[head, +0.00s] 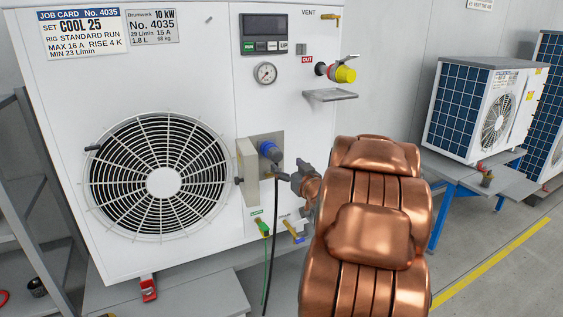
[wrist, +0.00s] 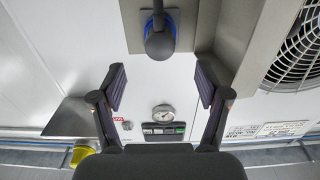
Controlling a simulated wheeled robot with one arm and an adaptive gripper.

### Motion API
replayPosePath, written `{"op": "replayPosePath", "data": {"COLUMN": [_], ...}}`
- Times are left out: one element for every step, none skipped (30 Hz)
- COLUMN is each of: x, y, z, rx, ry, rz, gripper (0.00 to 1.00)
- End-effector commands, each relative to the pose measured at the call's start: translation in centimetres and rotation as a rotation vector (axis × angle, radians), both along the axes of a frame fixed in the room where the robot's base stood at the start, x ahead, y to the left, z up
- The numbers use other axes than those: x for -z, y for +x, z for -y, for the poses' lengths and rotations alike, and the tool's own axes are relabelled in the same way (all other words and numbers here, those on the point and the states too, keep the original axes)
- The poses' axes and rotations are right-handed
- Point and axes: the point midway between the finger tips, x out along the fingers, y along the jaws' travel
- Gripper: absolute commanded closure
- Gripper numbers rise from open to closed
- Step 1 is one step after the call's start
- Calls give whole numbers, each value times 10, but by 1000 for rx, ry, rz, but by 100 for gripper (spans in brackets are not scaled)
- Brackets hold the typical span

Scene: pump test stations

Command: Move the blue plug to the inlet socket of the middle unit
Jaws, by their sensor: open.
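The blue plug (head: 269,150) sits at a grey metal bracket (head: 247,165) on the front of the nearest white unit (head: 215,60). In the wrist view the plug (wrist: 159,40) shows a dark rounded body with a blue ring behind it, at the top centre. My gripper (head: 293,181) is just right of and below the plug in the head view. In the wrist view my gripper (wrist: 160,82) is open, its fingers apart and empty, with the plug beyond the tips between them. A second white unit (head: 475,115) stands at the right; I cannot make out its inlet socket.
A yellow plug (head: 344,74) sits at the OUT port above a small grey shelf (head: 330,95). A black cable (head: 275,240) and a green hose hang below the bracket. Grey shelving (head: 45,170) stands at the left. Another unit (head: 549,100) is at the far right. Open floor lies between.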

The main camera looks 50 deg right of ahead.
Motion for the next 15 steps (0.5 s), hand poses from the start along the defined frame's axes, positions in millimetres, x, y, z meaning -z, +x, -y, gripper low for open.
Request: {"op": "replayPosePath", "data": {"x": [-1,-1,-1,-1,0,0,0,0,0,0,0,0,0,0,0], "y": [-7,-10,-13,-15,-17,-19,-20,-21,-22,-22,-22,-23,-23,-22,-22], "z": [-1,-2,-3,-4,-5,-6,-7,-7,-8,-8,-8,-8,-8,-8,-8], "rx": [3,3,3,2,1,0,0,0,0,0,0,0,0,0,0], "ry": [-1,-1,-1,-1,1,1,2,2,2,2,2,2,2,2,2], "rz": [1,1,2,2,1,1,2,2,2,2,2,2,2,2,2], "gripper": [25,25,25,25,25,25,25,25,25,25,25,25,25,25,25]}}
